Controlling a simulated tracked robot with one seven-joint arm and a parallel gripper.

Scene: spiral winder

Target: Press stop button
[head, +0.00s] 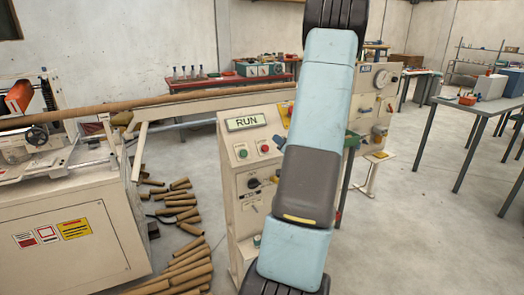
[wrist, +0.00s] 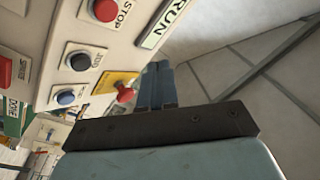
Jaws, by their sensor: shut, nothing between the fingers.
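The stop button (wrist: 104,10) is a red round button with a white rim and a STOP label, at the top edge of the wrist view. A red button (head: 264,149) also shows below the RUN display in the head view, its label too small to read. My gripper (wrist: 158,68) has its blue fingers together, with nothing between them. In the wrist view its tips are below and right of the stop button, apart from it in the picture. In the head view my arm covers part of the panel and most of the gripper.
The display (head: 246,122) reads RUN. A red mushroom button on a yellow plate (wrist: 125,93) is close beside my fingers in the wrist view. A dark button (wrist: 78,61) and a blue button (wrist: 66,97) are farther left. Brown tubes (head: 190,262) lie on the floor.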

